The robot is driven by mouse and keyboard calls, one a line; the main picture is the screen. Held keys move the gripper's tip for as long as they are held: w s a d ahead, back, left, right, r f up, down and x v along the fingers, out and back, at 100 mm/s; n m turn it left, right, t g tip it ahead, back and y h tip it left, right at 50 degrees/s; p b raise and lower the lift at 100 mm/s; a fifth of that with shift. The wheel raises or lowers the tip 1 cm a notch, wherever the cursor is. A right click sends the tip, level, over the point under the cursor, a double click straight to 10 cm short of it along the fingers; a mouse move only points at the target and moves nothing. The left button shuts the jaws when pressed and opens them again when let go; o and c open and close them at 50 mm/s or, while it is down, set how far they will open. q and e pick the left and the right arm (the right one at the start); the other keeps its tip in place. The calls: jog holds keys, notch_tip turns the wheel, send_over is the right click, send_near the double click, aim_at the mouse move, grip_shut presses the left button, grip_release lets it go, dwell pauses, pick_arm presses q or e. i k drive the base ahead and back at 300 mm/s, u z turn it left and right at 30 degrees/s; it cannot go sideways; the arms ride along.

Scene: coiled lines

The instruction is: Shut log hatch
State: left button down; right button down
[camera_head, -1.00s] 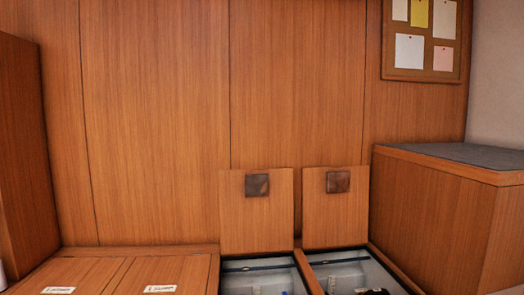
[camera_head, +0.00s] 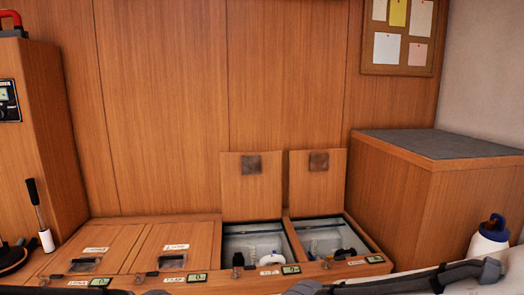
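Two hatch lids stand open against the wood wall: a left open lid (camera_head: 251,190) and a right open lid (camera_head: 317,182), each with a dark square patch. Below them are a left open compartment (camera_head: 236,247) and a right open compartment (camera_head: 312,229), both with pale insides and some items. Two more hatches to the left are shut: a far-left hatch (camera_head: 112,238) and a second hatch (camera_head: 182,238). The small labels are too blurred to read, so I cannot tell which hatch is the log one.
A wood cabinet with a grey top (camera_head: 430,146) stands at the right. A white bottle with a blue cap (camera_head: 489,240) is at the lower right. A tall wood cabinet (camera_head: 45,130) stands at the left. Small latches and green-faced tags line the bench's front edge.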

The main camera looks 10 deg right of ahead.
aim_at(251, 182)
jog(key=z, duration=0.55)
jog(key=i, duration=1.2)
jog(key=u, duration=0.4)
